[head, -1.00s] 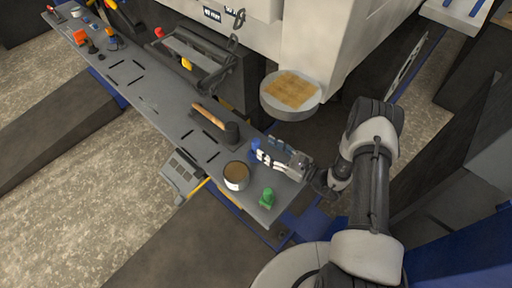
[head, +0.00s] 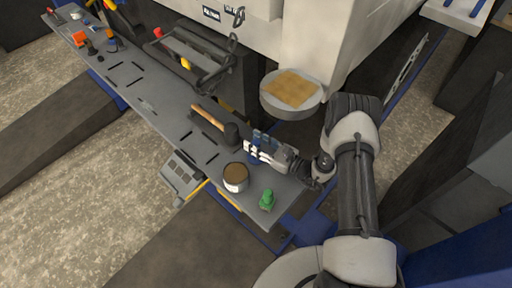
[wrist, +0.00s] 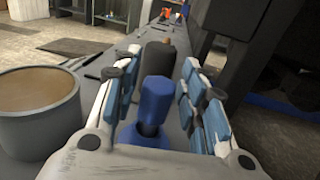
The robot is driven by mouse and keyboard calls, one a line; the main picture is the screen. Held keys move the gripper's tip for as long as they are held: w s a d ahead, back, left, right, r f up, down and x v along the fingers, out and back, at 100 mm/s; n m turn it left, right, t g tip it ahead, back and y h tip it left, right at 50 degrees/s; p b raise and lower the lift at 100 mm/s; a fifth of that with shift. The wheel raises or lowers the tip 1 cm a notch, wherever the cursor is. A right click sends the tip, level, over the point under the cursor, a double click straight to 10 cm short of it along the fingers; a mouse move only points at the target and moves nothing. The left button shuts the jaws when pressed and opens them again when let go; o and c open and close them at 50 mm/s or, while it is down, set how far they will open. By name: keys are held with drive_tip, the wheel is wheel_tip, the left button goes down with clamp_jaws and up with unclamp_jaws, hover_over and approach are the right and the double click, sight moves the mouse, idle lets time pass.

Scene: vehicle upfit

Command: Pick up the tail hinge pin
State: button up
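A blue upright pin-like piece (wrist: 156,102) with a wider blue base stands on the grey bench, between the two fingers of my gripper (wrist: 158,108) in the wrist view. No label tells whether it is the tail hinge pin. My gripper is open, with blue-padded fingers on either side of the piece and a visible gap to each. In the head view my gripper (head: 258,149) is low over the near end of the bench and mostly hides the blue piece. A green piece (head: 267,199) stands apart near the bench's front corner.
A can with brown contents (head: 235,178) stands close to the left of my gripper. A hammer (head: 231,134) lies just beyond it on the long grey bench (head: 157,108). A round tray (head: 291,108) is behind, by the white vehicle body.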

clamp_jaws()
idle(0.5)
